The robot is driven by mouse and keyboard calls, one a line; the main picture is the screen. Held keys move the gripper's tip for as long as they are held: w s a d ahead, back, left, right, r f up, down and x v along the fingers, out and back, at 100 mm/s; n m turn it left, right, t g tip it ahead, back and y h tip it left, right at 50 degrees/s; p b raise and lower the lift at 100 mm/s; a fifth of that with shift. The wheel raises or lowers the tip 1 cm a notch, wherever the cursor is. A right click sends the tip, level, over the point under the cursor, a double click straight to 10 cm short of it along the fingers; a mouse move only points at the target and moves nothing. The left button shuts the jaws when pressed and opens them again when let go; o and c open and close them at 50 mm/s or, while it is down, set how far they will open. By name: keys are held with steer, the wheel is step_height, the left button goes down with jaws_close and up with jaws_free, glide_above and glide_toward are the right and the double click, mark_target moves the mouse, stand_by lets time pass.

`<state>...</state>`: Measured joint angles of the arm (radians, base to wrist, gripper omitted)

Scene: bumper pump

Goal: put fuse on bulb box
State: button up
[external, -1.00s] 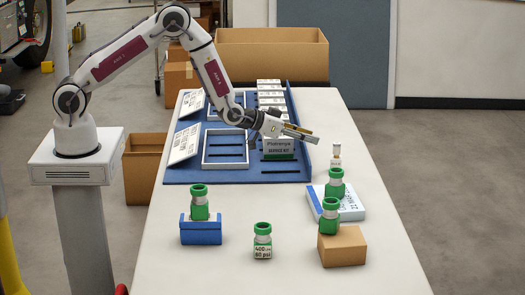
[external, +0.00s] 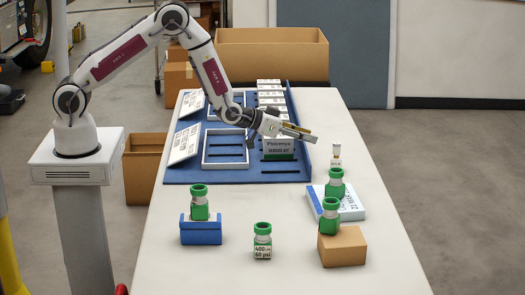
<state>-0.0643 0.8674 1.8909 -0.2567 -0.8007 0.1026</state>
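My gripper (external: 301,133) hangs above the right edge of the blue rack, pointing right. A gold-brown, bar-like piece shows at its fingers; I cannot tell whether this is a held thing or part of the gripper, nor whether the fingers are shut.
Green-capped jars stand on a blue block (external: 201,234), on a cardboard box (external: 344,247) and on the table (external: 263,243). The blue rack (external: 215,176) holds white frames and a row of boxes. The table's middle (external: 262,203) is clear.

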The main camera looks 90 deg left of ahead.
steer(key=s+d+r+m+g+h, duration=0.15)
steer(key=s+d+r, duration=0.25)
steer(key=s+r, duration=0.5)
steer(key=s+d+r+g+h, duration=0.2)
steer(key=s+d+r, duration=0.2)
steer(key=s+r, duration=0.55)
steer(key=s+r+g, duration=0.2)
steer(key=s, duration=1.3)
steer(key=s+d+r+m+g, duration=0.1)
steer(key=s+r+g, duration=0.1)
steer(key=s, duration=1.4)
steer(key=shift+s+d+r, duration=0.2)
steer(key=shift+d+r, duration=0.05)
steer(key=shift+r, duration=0.1)
steer(key=shift+m, duration=0.25)
